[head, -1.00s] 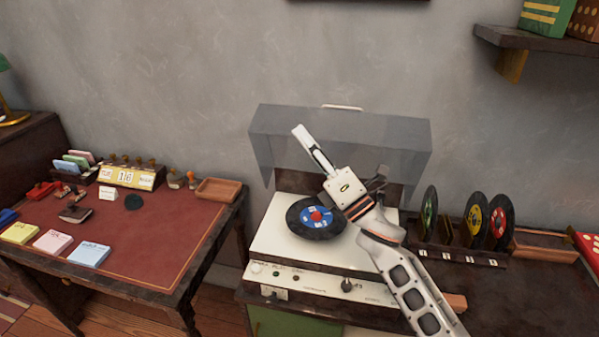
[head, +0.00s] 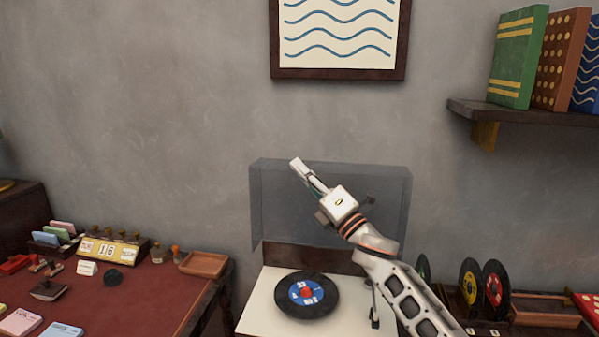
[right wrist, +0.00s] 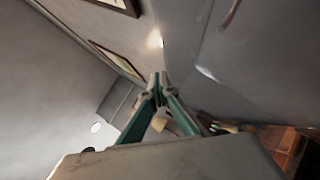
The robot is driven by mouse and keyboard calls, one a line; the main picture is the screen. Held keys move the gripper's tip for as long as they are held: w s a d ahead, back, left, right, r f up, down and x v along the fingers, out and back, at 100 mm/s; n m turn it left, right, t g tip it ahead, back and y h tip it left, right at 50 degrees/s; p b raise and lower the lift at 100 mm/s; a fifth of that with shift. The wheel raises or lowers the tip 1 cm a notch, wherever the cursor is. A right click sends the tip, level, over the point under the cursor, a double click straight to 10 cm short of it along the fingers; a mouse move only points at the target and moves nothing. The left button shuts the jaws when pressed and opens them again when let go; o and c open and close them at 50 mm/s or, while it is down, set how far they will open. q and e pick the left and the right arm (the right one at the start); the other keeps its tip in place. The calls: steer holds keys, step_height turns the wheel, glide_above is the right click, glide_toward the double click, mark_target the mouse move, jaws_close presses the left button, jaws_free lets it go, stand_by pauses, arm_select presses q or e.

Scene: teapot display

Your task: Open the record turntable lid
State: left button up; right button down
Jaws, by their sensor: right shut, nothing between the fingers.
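The record turntable's clear lid (head: 390,200) stands raised and nearly upright at the back of the turntable (head: 262,302), before the wall. A black record with a blue label (head: 306,314) lies flat on the pale deck. My right gripper (head: 297,166) is shut and empty. In the head view it overlaps the upper left part of the lid; I cannot tell whether it touches. Its closed fingers also show in the right wrist view (right wrist: 160,80). The front of the turntable is out of view. My left gripper is not in view.
A framed wave picture (head: 338,76) hangs above the lid. A shelf with books (head: 520,113) is at the upper right. Upright records (head: 469,284) stand in a rack right of the turntable. A desk with stationery (head: 150,295) is at the left.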

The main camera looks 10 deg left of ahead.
steer(key=shift+d+f, duration=0.1)
steer(key=s+d+f+m+t+h, duration=0.1)
steer(key=s+d+f+m+h, duration=0.5)
steer(key=d+f, duration=0.45)
steer(key=s+d+f+m+h, duration=0.4)
steer(key=d+f+m+h, duration=0.2)
steer(key=d+f+m, duration=0.4)
steer(key=s+d+f+m+t+h, duration=0.1)
steer(key=s+d+f+m+h, duration=0.4)
steer(key=d+f, duration=0.45)
steer(key=s+d+f+m+g+h, duration=0.3)
steer(key=s+d+f+g, duration=0.2)
steer(key=s+d, duration=0.6)
steer(key=s+d+f+m+g+h, duration=0.4)
steer(key=s+d, duration=0.4)
steer(key=s, duration=0.7)
steer(key=w+a+f+m+t+y, duration=0.1)
steer(key=a+f+m+t+y, duration=0.1)
steer(key=a+f+y, duration=0.6)
steer(key=a+f+t, duration=0.1)
steer(key=a+f, duration=0.5)
steer(key=a, duration=0.2)
steer(key=shift+w+a+f, duration=0.15)
steer(key=shift+w+f, duration=0.1)
steer(key=shift+w, duration=0.15)
